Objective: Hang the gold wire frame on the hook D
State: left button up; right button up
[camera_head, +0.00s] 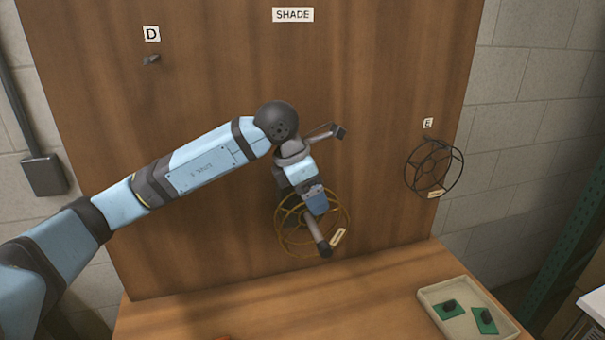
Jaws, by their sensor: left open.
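The gold wire frame (282,232), a round cage with a small tag, is in front of the lower middle of the wooden board. My left gripper (324,247) is open and overlaps the frame in the picture, its fingers pointing down across it. I cannot tell whether they touch it. What supports the frame is hidden behind the gripper. Hook D (152,60) is a small dark peg at the upper left of the board, under the label D (152,34), and it is bare. My right gripper is not in view.
A black wire frame (408,174) hangs at the right of the board under the label E (428,123). A tray (432,293) with green pieces sits on the table at the lower right. The board (215,75) is clear between hook D and the SHADE sign (293,15).

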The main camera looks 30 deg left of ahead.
pick_arm(q)
jog(key=shift+w+d+f, duration=0.1)
jog(key=shift+f, duration=0.25)
jog(key=shift+c, duration=0.2)
jog(key=c, duration=1)
jog(key=shift+s+d+b, duration=0.3)
jog(key=shift+s+d, duration=2.2)
jog(key=shift+d, duration=0.3)
jog(key=shift+s+d+b, duration=0.25)
jog(key=shift+s+d, duration=2.25)
jog(key=shift+d, duration=0.3)
jog(key=shift+c, duration=0.2)
